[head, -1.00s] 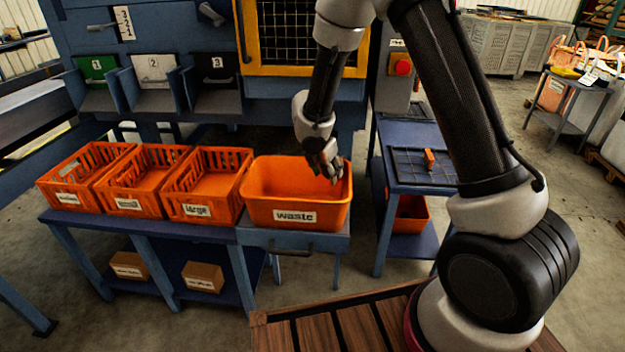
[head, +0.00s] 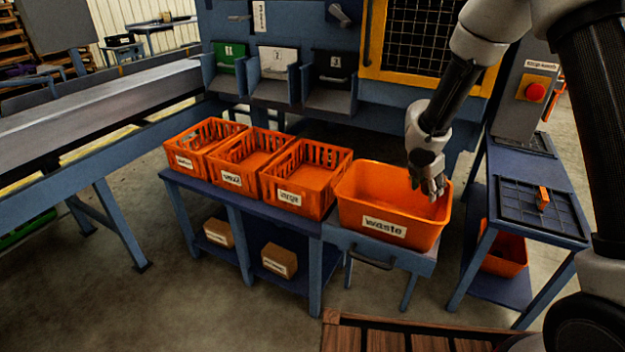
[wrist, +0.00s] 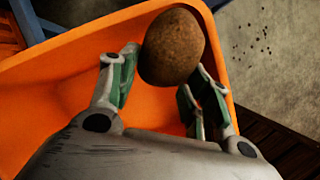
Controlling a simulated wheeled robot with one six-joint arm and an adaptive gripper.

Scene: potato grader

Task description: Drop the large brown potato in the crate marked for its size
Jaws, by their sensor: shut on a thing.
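My gripper (head: 428,188) is over the orange waste bin (head: 385,222). In the wrist view my gripper (wrist: 165,85) is shut on the brown potato (wrist: 173,47), which sits between its fingertips above the bin (wrist: 60,95). In the head view the potato is hidden by the gripper or too small to tell. The orange crate labelled large (head: 291,198) stands just left of the waste bin, with no potato visible in it. Two more slatted orange crates stand left of it, a middle one (head: 232,180) and a leftmost one (head: 184,163); their labels are hard to read.
A blue bench (head: 232,202) carries the crates, with two cardboard boxes on its lower shelf. Chutes numbered 1, 2 and 3 (head: 333,83) are behind the crates. A side table (head: 570,226) with a dark grid and a red stop button (head: 535,92) stand at the right.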

